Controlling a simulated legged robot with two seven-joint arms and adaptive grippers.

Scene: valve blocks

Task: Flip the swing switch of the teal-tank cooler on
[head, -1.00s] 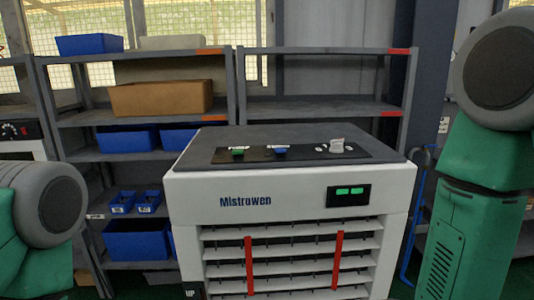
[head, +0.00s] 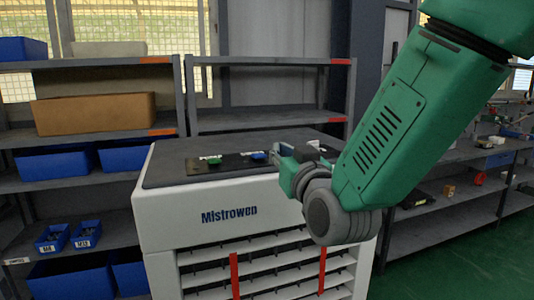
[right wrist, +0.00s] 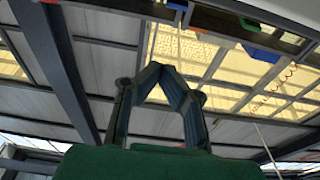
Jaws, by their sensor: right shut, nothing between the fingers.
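A white cooler marked Mistrowen (head: 228,236) stands in front of me in the head view. Its dark top panel carries a green switch (head: 213,161) and a blue switch (head: 258,156). The panel's right part, with the pale knob seen earlier, is largely hidden behind my right gripper. My right gripper (head: 284,166) is at the panel just right of the blue switch; I cannot tell if it touches anything. In the right wrist view its fingers (right wrist: 158,76) meet at the tips, with nothing held. No teal tank shows. My left gripper is not in view.
Grey shelves (head: 268,118) with blue bins (head: 55,163) and a cardboard box (head: 95,113) stand behind the cooler. A workbench (head: 470,165) with tools is at the right. Green floor (head: 470,250) is open at the lower right.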

